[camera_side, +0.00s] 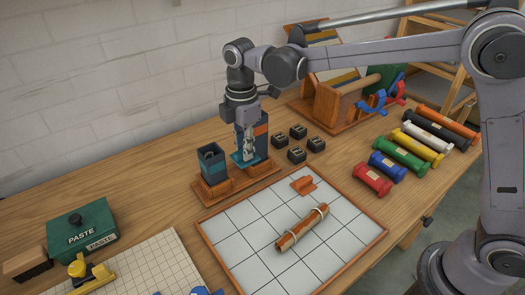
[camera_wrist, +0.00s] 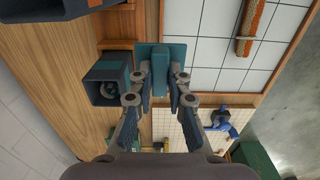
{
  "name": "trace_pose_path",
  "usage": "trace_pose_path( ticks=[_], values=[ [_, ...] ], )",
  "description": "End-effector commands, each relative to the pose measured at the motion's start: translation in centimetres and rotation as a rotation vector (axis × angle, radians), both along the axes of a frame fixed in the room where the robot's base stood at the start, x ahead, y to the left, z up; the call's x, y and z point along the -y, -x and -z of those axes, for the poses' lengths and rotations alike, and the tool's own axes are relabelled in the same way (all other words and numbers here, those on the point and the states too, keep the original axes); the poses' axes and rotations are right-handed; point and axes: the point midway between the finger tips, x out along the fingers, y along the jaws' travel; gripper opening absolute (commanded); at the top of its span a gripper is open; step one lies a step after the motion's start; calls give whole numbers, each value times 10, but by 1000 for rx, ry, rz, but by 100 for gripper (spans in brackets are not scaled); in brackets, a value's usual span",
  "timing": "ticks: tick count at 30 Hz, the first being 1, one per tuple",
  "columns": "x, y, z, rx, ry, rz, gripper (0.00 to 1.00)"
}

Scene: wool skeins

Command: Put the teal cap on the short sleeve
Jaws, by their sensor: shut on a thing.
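The teal cap (camera_wrist: 160,68), a flat square plate with a raised ridge, is between the fingers of my gripper (camera_wrist: 160,90), which is shut on the ridge. In the side view the cap (camera_side: 243,160) hangs under my gripper (camera_side: 248,150), in front of the tall sleeve. The short sleeve (camera_side: 211,165), dark with a teal band, stands upright and open-topped to the left on a wooden base. In the wrist view the short sleeve (camera_wrist: 108,88) is just left of the cap, with something round inside. The tall sleeve (camera_side: 262,135) has orange and blue bands and is partly hidden by my gripper.
A tiled tray (camera_side: 262,255) in front holds an orange-brown roll (camera_side: 302,228) and a small orange piece (camera_side: 303,185). Several black blocks (camera_side: 297,155) lie right of the sleeves. Coloured skeins (camera_side: 400,152) line the right side. A green paste box (camera_side: 80,238) stands at left.

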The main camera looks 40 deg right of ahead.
Motion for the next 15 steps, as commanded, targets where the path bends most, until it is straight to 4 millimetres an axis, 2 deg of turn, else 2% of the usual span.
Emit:
trace_pose_path(
  ticks=[1,6,9,15],
  values=[
    [-8,-15,-9,0,0,-2,0],
    [-29,-51,-34,0,-1,-4,0],
    [-39,-65,-46,0,-1,-6,0],
    [-50,-80,-61,0,-1,-7,0]
  ],
)
